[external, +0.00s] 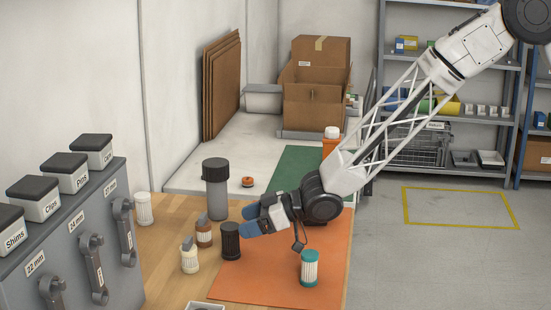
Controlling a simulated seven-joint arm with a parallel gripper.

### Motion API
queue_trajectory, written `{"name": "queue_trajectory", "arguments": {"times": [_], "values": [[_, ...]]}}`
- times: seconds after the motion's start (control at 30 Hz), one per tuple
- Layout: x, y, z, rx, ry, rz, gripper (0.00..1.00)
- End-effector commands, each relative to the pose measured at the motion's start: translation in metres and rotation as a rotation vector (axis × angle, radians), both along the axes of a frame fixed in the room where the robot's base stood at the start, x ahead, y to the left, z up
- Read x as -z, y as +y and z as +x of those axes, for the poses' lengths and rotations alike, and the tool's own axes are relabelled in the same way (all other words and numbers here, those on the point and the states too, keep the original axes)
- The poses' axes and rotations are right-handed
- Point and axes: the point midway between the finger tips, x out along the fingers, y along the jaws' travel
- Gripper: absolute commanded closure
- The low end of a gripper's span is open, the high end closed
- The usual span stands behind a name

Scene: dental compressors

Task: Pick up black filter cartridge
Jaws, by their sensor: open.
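The black filter cartridge (231,241) stands upright on the wooden bench top, at the left edge of the orange mat. My gripper (247,221) reaches in from the right, with its blue fingertips pointing left. The fingertips are at the cartridge's upper right side in the external view. The gripper is open and nothing shows between its fingers. I cannot tell from this one view whether a finger touches the cartridge or is in front of or behind it.
A brown cartridge (204,233) and a cream one (189,256) stand close left of the black one. A grey canister with a black lid (217,189) stands behind. A teal-capped cartridge (310,268) is on the orange mat (262,284), whose front is mostly clear.

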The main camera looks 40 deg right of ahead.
Motion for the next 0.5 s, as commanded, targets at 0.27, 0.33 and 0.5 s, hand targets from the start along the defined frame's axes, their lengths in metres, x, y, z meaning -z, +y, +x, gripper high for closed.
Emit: {"name": "queue_trajectory", "arguments": {"times": [0.27, 0.33, 0.5], "values": [[0.002, 0.005, 0.004, 0.000, 0.000, 0.000, 0.23], [0.004, 0.008, 0.007, 0.000, 0.000, 0.000, 0.23], [0.009, 0.018, 0.017, 0.000, 0.000, 0.000, 0.23]]}}
